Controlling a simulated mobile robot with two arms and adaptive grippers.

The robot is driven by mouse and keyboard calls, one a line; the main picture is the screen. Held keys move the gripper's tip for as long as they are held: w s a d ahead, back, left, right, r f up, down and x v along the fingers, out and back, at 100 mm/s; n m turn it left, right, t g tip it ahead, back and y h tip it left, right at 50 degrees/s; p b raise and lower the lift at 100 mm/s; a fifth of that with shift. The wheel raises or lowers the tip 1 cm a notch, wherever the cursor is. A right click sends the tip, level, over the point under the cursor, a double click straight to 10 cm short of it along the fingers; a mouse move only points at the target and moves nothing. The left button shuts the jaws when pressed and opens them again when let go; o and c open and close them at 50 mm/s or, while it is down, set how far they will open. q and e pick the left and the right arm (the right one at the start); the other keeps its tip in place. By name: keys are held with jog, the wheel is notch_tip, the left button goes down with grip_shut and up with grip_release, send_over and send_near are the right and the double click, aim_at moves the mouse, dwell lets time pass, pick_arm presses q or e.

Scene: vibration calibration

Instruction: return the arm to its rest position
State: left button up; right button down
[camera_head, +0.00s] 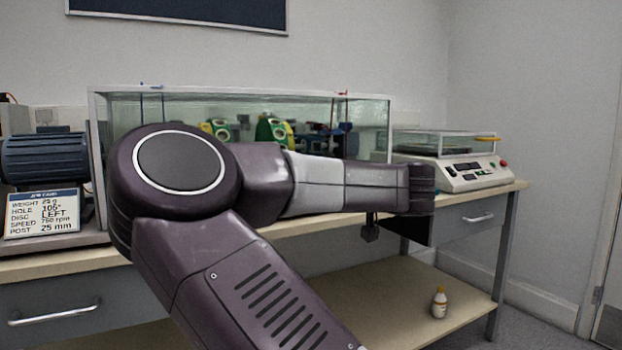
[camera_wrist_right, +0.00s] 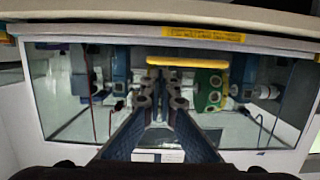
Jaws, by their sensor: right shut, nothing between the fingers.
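My right arm (camera_head: 215,180) fills the middle of the head view. It rises from the bottom, bends at a large round joint at left, and its forearm points right, in front of the bench and glass case. Its far end is dark, and the fingers cannot be made out there. In the right wrist view my right gripper (camera_wrist_right: 155,103) is shut and empty, its two fingers converging toward the glass case (camera_wrist_right: 40,118). The case also stands on the bench in the head view (camera_head: 240,92). My left gripper is not in view.
The bench (camera_head: 510,186) has a lower shelf (camera_head: 400,290) with a small white bottle (camera_head: 439,303). At right is a machine (camera_head: 470,171) with a clear cover. Floor at the right is free.

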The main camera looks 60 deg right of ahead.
jog(key=shift+s+a+f, duration=0.3)
jog(key=shift+s, duration=0.2)
jog(key=shift+s+a+f, duration=0.25)
jog(key=shift+s+f, duration=0.05)
jog(key=shift+s, duration=0.15)
